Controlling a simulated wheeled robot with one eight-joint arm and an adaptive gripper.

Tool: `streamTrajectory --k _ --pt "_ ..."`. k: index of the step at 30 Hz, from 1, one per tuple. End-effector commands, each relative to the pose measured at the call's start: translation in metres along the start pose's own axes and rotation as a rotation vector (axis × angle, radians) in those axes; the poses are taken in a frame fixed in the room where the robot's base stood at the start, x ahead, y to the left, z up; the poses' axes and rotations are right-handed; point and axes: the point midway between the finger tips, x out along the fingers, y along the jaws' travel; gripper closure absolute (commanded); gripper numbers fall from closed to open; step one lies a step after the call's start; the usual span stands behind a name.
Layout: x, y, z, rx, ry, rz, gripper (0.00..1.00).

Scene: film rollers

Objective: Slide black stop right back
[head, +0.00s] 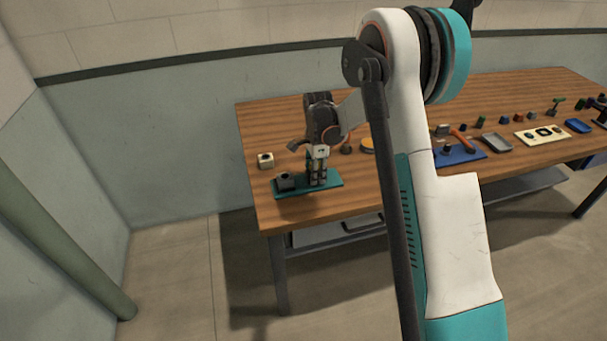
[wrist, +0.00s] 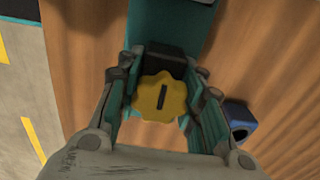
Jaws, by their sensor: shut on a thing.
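The black stop (wrist: 168,60) shows in the wrist view between my fingers, on a teal base (wrist: 172,18). A yellow scalloped knob (wrist: 160,97) with a dark slot is in front of it and hides part of it. My gripper (wrist: 163,88) is shut on the black stop, one finger on each side. In the head view, my gripper (head: 318,178) points down over the teal base (head: 332,181) near the table's left front. A dark block (head: 285,181) sits at the base's left end. The stop between the fingers is mostly hidden in that view.
A dark blue block (wrist: 238,115) is beside my right finger in the wrist view. A blue tray (head: 460,154) and several small parts lie farther right. The table edge is close.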

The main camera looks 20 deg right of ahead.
Motion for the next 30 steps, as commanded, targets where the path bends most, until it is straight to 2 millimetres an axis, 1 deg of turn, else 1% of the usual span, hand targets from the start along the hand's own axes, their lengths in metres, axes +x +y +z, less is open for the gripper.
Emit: streamTrajectory --k 1,3,6,9,17,18,20,30 --pt "0.000 0.000 -0.015 0.005 0.000 -0.001 1.00" --pt "0.000 -0.001 -0.029 0.004 0.000 -0.001 1.00" --pt "0.000 0.000 -0.043 0.003 0.000 -0.001 1.00" --pt "0.000 0.000 -0.049 0.000 0.000 -0.001 1.00" --pt "0.000 0.000 -0.051 0.001 0.003 -0.002 1.00" --pt "0.000 0.000 -0.051 0.001 0.003 -0.002 0.59" --pt "0.000 0.000 -0.051 0.001 0.003 -0.002 0.47" --pt "-0.001 0.000 -0.049 0.000 0.001 -0.001 0.47"
